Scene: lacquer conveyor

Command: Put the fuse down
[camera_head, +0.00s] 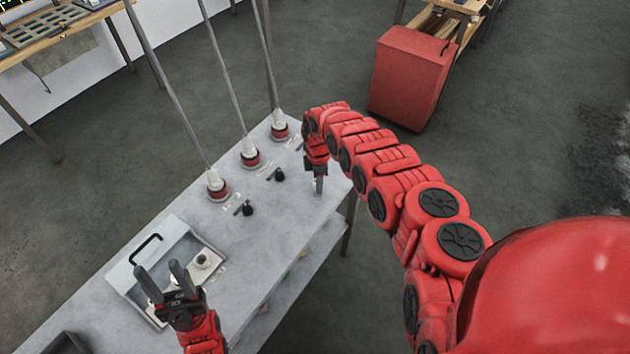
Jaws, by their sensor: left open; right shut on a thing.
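My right gripper (319,186) points down over the right edge region of the grey table (270,235), near its far end. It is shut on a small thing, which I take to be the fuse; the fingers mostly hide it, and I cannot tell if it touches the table. My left gripper (159,268) is open and empty, with its fingers pointing up in front of the metal tray at the near end of the table.
Three rods rise from red-and-white bases (218,189) along the table's left edge. Black knobs (247,209) and small pale pieces lie beside them. The tray (136,258) has a black handle and holds a metal fitting (203,260). A red cabinet (408,78) stands beyond.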

